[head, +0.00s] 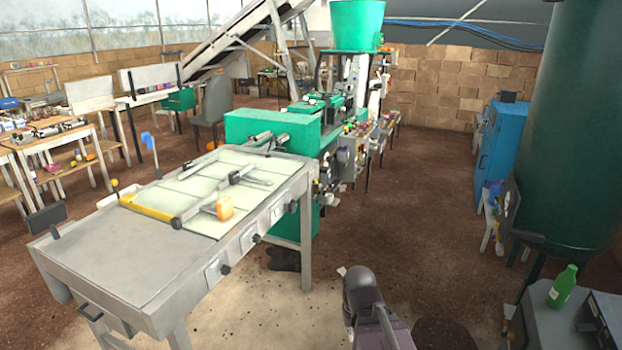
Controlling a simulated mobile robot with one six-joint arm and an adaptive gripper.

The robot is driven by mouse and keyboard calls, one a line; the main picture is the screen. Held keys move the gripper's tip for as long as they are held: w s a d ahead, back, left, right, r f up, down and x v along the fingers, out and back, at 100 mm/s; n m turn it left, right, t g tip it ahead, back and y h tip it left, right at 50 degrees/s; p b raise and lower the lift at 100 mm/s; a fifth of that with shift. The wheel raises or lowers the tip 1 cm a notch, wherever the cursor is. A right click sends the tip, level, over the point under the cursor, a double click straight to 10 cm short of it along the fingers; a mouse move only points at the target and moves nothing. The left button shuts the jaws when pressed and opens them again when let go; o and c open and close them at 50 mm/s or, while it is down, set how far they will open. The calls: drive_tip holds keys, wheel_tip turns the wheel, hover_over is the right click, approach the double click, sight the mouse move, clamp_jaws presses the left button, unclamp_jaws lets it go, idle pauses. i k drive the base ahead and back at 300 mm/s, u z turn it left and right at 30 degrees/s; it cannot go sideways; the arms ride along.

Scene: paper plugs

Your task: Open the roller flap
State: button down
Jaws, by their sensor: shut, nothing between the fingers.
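A long grey machine table (120,265) with a pale green panelled top stands left of centre. A grey bar assembly (208,203) lies on it, with an orange block (224,208) near its right end. A yellow strip (147,208) runs across the table in front of the panels. A green housing (270,130) with grey cylinders at its near side closes the table's far end. I cannot tell for sure which part is the roller flap. Part of my arm shows at the bottom centre, apart from the table; my gripper's fingers do not show.
A green bottle (562,286) stands on a grey cabinet at the lower right, beneath a large dark green tank (585,130). A blue cabinet (500,140) stands behind. Wooden benches (60,150) are at the left. The brown floor right of the machine is mostly clear.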

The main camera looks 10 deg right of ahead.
sight(312, 180)
drive_tip(key=z, duration=0.1)
drive_tip(key=i, duration=0.95)
drive_tip(key=u, duration=0.1)
drive_tip(key=k, duration=0.7)
drive_tip(key=z, duration=0.55)
drive_tip(key=i, duration=0.95)
drive_tip(key=z, duration=0.2)
